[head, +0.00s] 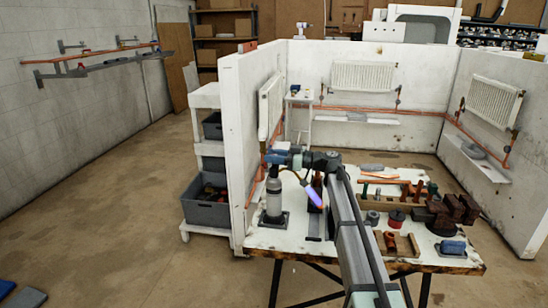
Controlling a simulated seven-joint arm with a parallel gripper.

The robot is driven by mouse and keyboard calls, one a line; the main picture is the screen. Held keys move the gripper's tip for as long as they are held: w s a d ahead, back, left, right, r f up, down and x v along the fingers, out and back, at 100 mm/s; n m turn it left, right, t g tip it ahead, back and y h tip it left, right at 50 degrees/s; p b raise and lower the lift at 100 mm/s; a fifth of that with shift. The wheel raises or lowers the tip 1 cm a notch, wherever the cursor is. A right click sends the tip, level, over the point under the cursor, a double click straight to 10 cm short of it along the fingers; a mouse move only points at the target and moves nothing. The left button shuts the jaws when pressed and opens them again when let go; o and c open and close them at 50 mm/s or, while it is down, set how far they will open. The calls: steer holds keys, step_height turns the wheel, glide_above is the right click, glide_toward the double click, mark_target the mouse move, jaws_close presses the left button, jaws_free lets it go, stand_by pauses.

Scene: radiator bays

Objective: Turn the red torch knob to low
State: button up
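The torch is a pale grey cylinder (273,197) standing upright in a dark square base at the left of the white worktable (290,243). A blue-violet flame (315,195) shows to the right of its top, slanting down to the right. My arm reaches up from the bottom of the view and bends left at a dark wrist. My gripper (281,157) is at the torch's top, overlapping it in this view. Its fingers are too small and crowded to tell open from shut. I cannot make out the red knob or its setting; the gripper may hide it.
Right of my arm lie copper fittings, a red tin (396,218), dark reddish blocks (460,208), a wooden tray (396,246) and a blue item (453,247). White partition walls stand left, behind and right. A cart with grey bins (207,213) is at the left.

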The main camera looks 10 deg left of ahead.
steer(key=c, duration=0.4)
steer(key=shift+s+m+t, duration=0.15)
steer(key=shift+m+t, duration=0.15)
steer(key=shift+t, duration=0.2)
steer(key=m+t, duration=0.2)
steer(key=t, duration=0.1)
steer(key=shift+s+h, duration=0.1)
steer(key=shift+h, duration=0.3)
steer(key=m+t+h, duration=0.1)
steer(key=m+t, duration=0.1)
steer(key=t, duration=0.1)
steer(key=shift+m+t+h, duration=0.3)
steer(key=shift+h, duration=0.1)
steer(key=m+t+h, duration=0.4)
steer(key=t+h, duration=0.1)
steer(key=shift+w+m+t, duration=0.2)
steer(key=shift+m+t, duration=0.1)
steer(key=shift+m, duration=0.1)
steer(key=shift+m+t+h, duration=0.4)
steer(key=shift+m+h, duration=0.1)
steer(key=shift+h, duration=0.2)
